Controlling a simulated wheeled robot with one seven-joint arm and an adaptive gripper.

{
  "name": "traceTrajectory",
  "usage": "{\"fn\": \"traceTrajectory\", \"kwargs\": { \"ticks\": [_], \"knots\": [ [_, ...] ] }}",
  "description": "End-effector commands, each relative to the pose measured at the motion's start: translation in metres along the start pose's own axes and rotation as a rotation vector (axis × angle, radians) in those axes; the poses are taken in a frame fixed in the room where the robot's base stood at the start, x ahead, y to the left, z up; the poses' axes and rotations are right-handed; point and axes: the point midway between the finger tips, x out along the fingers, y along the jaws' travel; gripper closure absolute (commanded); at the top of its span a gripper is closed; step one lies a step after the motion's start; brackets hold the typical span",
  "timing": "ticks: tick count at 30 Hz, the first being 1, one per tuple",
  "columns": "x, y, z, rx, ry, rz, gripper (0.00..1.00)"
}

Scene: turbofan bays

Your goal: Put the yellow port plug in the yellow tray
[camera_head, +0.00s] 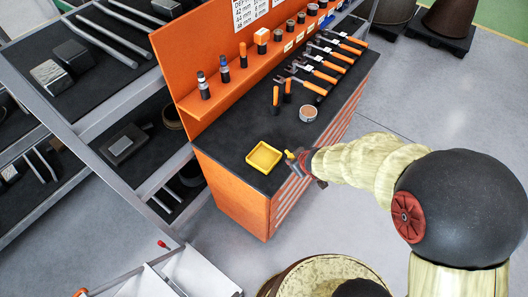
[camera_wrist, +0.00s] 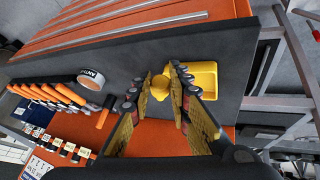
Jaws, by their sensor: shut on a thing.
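The yellow tray (camera_head: 264,157) lies on the dark top of the orange tool cabinet, near its front left corner. My gripper (camera_head: 293,158) is just right of the tray, above the cabinet top. It is shut on the yellow port plug (camera_head: 289,153), of which only a small part shows in the head view. In the wrist view the plug (camera_wrist: 160,88) sits between the fingertips of my gripper (camera_wrist: 165,85). The tray (camera_wrist: 204,76) shows just behind and right of the fingers there, partly covered by one finger. The plug looks apart from the tray's inside.
A tape roll (camera_head: 308,113) lies on the cabinet top behind my gripper. Orange-handled tools (camera_head: 318,73) lie in a row farther back, and two upright orange handles (camera_head: 281,95) stand near the roll. A grey rack (camera_head: 75,130) stands at left.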

Motion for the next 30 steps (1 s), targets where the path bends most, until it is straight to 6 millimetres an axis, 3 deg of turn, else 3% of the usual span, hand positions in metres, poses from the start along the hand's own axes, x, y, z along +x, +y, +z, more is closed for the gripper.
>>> {"fn": "traceTrajectory", "kwargs": {
  "ticks": [15,18,23,30],
  "knots": [
    [-0.070,-0.037,-0.025,-0.235,0.138,-0.150,1.00],
    [-0.076,-0.043,-0.028,-0.259,0.154,-0.166,1.00],
    [-0.061,-0.046,-0.038,-0.270,0.161,-0.175,1.00],
    [-0.013,-0.046,-0.070,-0.270,0.160,-0.175,1.00]
  ]
}}
